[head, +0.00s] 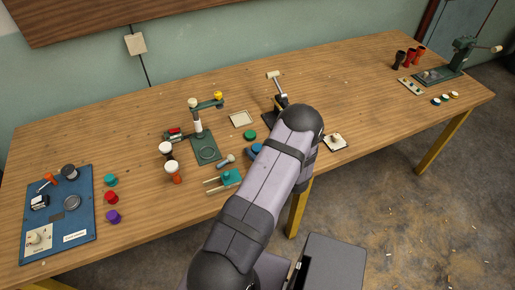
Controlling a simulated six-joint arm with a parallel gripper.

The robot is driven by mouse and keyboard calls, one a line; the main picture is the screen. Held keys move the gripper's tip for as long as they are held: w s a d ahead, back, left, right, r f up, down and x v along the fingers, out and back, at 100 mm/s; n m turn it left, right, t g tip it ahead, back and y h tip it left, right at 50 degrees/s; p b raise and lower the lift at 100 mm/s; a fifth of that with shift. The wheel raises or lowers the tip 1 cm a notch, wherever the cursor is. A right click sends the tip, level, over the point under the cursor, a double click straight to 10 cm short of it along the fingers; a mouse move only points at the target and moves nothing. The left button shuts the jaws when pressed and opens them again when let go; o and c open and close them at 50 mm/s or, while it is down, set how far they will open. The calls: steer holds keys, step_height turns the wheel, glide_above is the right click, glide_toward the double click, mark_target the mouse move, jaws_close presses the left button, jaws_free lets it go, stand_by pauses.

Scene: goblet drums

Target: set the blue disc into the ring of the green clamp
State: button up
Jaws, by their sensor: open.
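The blue disc (256,148) lies on the wooden table near the middle, partly hidden by my arm. A green disc (249,135) lies just behind it. A green clamp-like stand (199,128) is upright to the left, with a white post, a yellow knob on its arm, and a round ring mark on its green base (208,153). No disc is visible on that base. My arm crosses the middle of the view and hides part of the table. My gripper is not visible, so its position relative to the disc cannot be seen.
A teal block with rods (229,178), goblet drums (173,168) and a cream tray (242,119) surround the stand. A blue board (85,228) with parts is at left. A dark tool with a pale handle (276,76) stands behind my arm. Another green device (461,58) is far right.

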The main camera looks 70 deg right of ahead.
steer(key=c, duration=1.2)
steer(key=shift+r, duration=0.15)
step_height(320, 180, up, 10)
steer(key=b, duration=0.2)
steer(key=shift+f, duration=0.2)
